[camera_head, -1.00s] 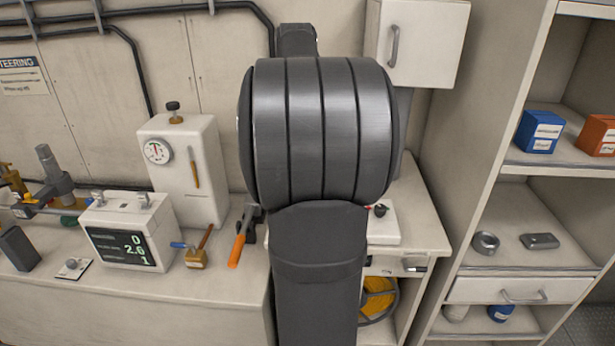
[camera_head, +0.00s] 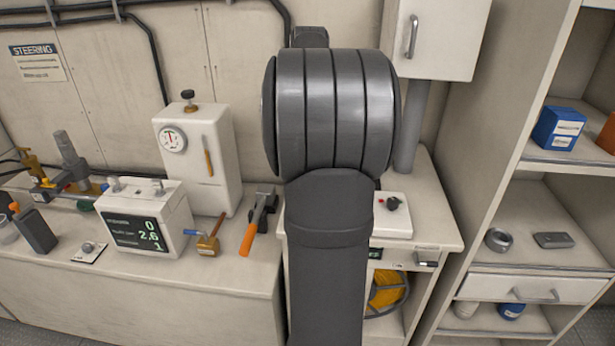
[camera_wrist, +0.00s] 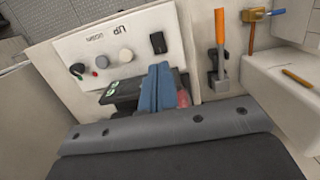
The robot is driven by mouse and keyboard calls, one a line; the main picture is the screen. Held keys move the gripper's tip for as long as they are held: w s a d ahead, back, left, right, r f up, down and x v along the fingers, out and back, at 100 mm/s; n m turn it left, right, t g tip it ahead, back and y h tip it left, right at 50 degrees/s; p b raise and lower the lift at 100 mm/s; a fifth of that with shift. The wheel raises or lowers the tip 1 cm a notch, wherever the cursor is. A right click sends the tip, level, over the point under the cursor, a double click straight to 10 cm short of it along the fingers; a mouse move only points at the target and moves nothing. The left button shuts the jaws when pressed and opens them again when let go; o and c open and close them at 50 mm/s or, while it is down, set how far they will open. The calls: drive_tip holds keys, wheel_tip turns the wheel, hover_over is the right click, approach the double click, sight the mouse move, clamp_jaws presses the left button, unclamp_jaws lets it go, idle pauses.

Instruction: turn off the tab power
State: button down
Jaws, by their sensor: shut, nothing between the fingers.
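A white control panel (camera_head: 391,225) is on the right part of the counter, partly hidden behind my arm; it also shows in the wrist view (camera_wrist: 82,48). Lettering there appears upside down; I cannot read which control is tab power. My gripper (camera_wrist: 158,86) has blue fingers, shut and empty, over the panel's edge near a dark display (camera_wrist: 118,92). Contact is unclear. In the head view my arm hides the gripper.
An orange-handled lever (camera_head: 252,228) and a brass valve (camera_head: 208,244) stand left of my arm, beside a white readout box (camera_head: 175,215) and a gauge box (camera_head: 220,150). A wall cabinet (camera_head: 445,35) hangs above. Shelves (camera_head: 555,250) stand at right.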

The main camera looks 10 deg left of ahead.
drive_tip(key=f, duration=0.4)
drive_tip(key=s+f, duration=0.1)
drive_tip(key=f, duration=0.4)
drive_tip(key=s+f, duration=0.1)
drive_tip(key=f, duration=0.3)
drive_tip(key=shift+f, duration=0.25)
drive_tip(key=shift+f, duration=0.1)
drive_tip(key=shift+s+f+t, duration=0.1)
drive_tip(key=shift+t, duration=0.2)
drive_tip(key=shift+w+r, duration=0.3)
drive_tip(key=shift+w, duration=0.5)
drive_tip(key=shift+r, duration=0.1)
wheel_tip(320, 180, up, 14)
drive_tip(key=s, duration=0.2)
